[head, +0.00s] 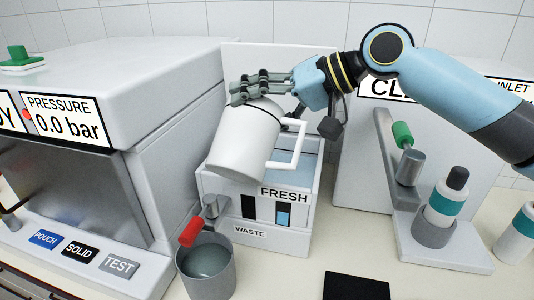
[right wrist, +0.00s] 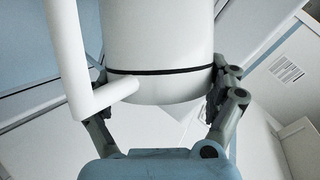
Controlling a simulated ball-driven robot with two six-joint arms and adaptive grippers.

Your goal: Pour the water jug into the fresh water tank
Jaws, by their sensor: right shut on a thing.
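The white water jug (head: 243,145) is held above the fresh water tank, tilted, with its handle on the right. My right gripper (head: 262,86) is shut on it near its upper end in the head view. The right wrist view shows both fingers (right wrist: 165,95) at either side of the jug (right wrist: 160,40), below a dark band. The fresh water tank (head: 312,172) is a white box labelled FRESH with a level window showing blue; the jug covers part of its top. No water stream is visible. My left gripper is not in view.
A grey pot (head: 206,270) holding liquid stands under a red-handled tap (head: 192,231) at the tank's front left. A large machine with a pressure display (head: 65,118) is at left. Bottles (head: 448,200) and a stand are at right. A black mat (head: 355,287) lies in front.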

